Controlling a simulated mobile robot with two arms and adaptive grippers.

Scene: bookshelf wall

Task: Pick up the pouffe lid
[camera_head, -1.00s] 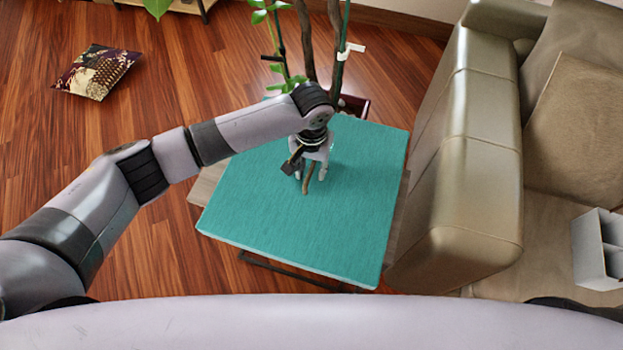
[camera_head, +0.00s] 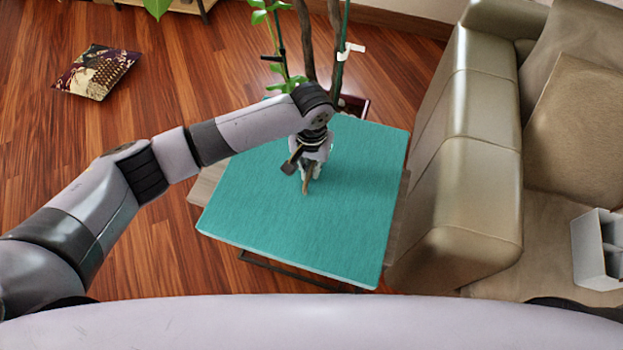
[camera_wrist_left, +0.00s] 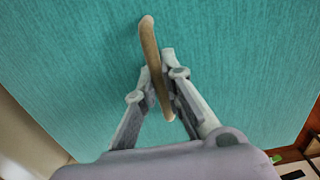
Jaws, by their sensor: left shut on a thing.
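The pouffe lid (camera_head: 300,215) is a teal, roughly square panel with a thin pale edge. It lies in the middle of the head view and fills most of the left wrist view (camera_wrist_left: 240,60). A brown curved handle (camera_head: 306,187) stands at its middle and shows more fully in the left wrist view (camera_wrist_left: 150,45). My left gripper (camera_head: 311,176) points down over the lid's middle. In the left wrist view its two fingers (camera_wrist_left: 162,110) are shut on the handle, one on each side. The handle's far end sticks out past the fingertips. My right gripper is not in view.
A beige sofa (camera_head: 465,170) stands close on the right, with a grey-white box (camera_head: 598,255) on its seat. A potted plant (camera_head: 308,45) rises just behind the lid. A patterned cushion (camera_head: 98,72) lies on the wooden floor (camera_head: 190,85), which is open at left.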

